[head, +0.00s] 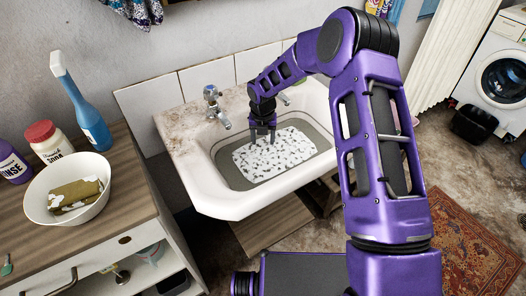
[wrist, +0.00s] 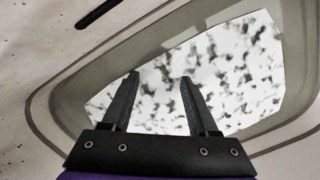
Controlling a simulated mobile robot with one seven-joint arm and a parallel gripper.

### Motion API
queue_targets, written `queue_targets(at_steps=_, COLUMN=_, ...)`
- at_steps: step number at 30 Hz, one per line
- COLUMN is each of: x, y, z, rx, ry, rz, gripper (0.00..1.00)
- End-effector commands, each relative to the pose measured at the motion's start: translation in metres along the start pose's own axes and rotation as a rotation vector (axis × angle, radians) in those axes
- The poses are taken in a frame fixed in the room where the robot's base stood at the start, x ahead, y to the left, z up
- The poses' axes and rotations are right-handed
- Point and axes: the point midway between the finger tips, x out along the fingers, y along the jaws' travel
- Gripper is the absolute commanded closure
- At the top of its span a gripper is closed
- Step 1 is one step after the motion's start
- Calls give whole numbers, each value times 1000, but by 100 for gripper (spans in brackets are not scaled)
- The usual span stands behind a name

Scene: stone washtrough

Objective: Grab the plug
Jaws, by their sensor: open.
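I cannot make out a plug in either view. The white sink (head: 225,206) holds a white, dark-speckled surface (head: 265,160), which may be foam on water and hides the basin floor. The same speckled surface (wrist: 235,65) fills the basin in the wrist view. My gripper (head: 263,138) is over the back part of the basin, pointing down. In the wrist view my gripper (wrist: 161,78) is open, with nothing between its two dark fingers. How far the fingertips are above the surface is unclear.
A tap (head: 214,100) stands at the sink's back left; another is partly behind my arm. Left is a wooden counter (head: 128,205) with a white bowl (head: 91,213), a blue spray bottle (head: 92,125) and a red-lidded jar (head: 47,140). A washing machine (head: 490,65) stands far right.

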Motion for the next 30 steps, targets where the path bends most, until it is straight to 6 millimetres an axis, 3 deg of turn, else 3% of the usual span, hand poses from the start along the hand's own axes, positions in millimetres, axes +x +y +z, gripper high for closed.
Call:
queue_targets(at_steps=8, x=7, y=0, z=0, rx=0, ry=-2, rz=1, gripper=40)
queue_targets(at_steps=18, x=6, y=0, z=0, rx=1, ry=-2, rz=1, gripper=100)
queue_targets(at_steps=30, x=4, y=0, z=1, rx=1, ry=-2, rz=1, gripper=100)
